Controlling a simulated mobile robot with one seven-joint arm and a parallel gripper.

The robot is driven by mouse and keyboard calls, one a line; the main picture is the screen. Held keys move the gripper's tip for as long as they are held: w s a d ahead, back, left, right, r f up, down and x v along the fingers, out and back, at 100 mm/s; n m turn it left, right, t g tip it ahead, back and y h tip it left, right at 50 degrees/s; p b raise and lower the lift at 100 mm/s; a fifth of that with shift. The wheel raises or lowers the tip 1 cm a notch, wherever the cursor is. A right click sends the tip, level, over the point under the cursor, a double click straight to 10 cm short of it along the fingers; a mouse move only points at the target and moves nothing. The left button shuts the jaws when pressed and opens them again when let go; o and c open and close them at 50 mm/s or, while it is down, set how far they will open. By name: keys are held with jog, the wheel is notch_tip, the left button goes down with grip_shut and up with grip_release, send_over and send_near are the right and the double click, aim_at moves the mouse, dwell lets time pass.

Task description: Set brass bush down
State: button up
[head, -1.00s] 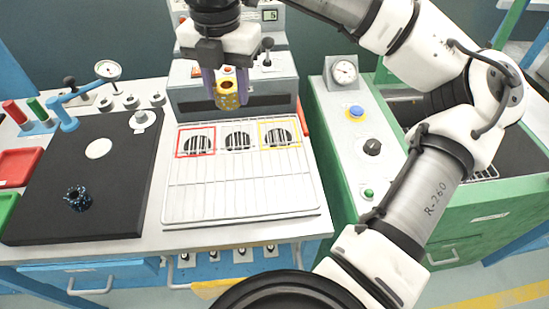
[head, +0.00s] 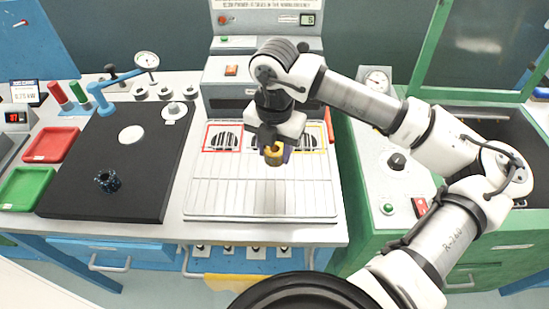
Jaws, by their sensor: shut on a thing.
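The brass bush (head: 274,154) is a small yellow ring-shaped part between the fingers of my gripper (head: 276,151). My gripper is shut on it and points down over the wire rack (head: 235,200). The rack has a red-framed opening (head: 222,137) at the back left and a yellow-framed opening (head: 313,138) at the back right. The bush appears in front of the middle of the back row. My gripper and wrist hide the middle opening and part of the yellow frame. I cannot tell whether the bush touches the rack.
A black plate (head: 130,190) to the left carries a dark blue toothed part (head: 107,181) and a white disc (head: 132,134). Red (head: 51,145) and green (head: 27,188) trays lie further left. A grey machine (head: 225,95) stands behind the rack. The rack's front is clear.

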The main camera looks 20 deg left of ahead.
aim_at(275, 171)
notch_tip(275, 171, down, 4)
jog(key=shift+f, duration=0.1)
jog(key=shift+f, duration=0.25)
jog(key=o, duration=1.1)
jog(key=shift+r, duration=0.1)
jog(key=shift+o, duration=0.2)
jog(key=shift+r, duration=0.1)
jog(key=shift+r+p, duration=0.2)
jog(key=shift+p, duration=0.2)
notch_tip(275, 171, up, 12)
jog(key=b, duration=0.1)
jog(key=shift+f+b, duration=0.15)
jog(key=shift+b, duration=0.25)
